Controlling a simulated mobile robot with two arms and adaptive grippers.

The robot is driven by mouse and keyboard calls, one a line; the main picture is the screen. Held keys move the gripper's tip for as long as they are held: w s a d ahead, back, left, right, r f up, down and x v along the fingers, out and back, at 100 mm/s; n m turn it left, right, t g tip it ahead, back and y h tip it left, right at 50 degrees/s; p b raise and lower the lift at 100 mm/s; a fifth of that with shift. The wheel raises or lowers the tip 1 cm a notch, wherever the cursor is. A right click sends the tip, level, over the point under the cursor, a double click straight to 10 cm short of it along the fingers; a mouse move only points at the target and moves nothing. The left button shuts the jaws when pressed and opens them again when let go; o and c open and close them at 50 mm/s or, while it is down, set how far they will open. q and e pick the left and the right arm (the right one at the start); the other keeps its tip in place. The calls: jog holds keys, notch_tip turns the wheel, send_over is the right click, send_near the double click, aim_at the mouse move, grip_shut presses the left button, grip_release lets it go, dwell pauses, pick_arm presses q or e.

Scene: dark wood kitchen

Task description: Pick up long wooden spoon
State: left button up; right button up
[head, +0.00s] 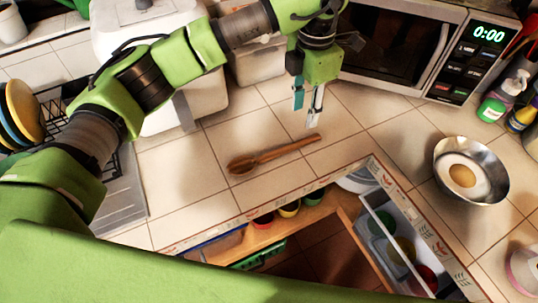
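The long wooden spoon (274,155) lies flat on the tiled counter in the head view. Its bowl is at the left and its handle runs up to the right. My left gripper (307,115) points down above the counter, just beyond the handle end of the spoon. Its two fingers show a gap between them and nothing is held. It appears apart from the spoon. My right gripper is not in view.
A microwave (400,45) and a white container (258,62) stand behind the spoon. A metal pan (483,150) sits at the right. An open drawer (385,225) lies below the counter edge. Tiles around the spoon are clear.

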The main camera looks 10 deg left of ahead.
pick_arm(q)
send_over(299, 143)
jog(key=f, duration=0.5)
jog(key=shift+w+d+p, duration=0.1)
jog(key=shift+w+p, duration=0.15)
jog(key=shift+p, duration=0.15)
jog(key=f, duration=0.1)
jog(key=f+p, duration=0.1)
jog(key=f, duration=0.1)
jog(key=f+p, duration=0.1)
jog(key=shift+s+f, duration=0.25)
jog(key=shift+f, duration=0.4)
grip_shut()
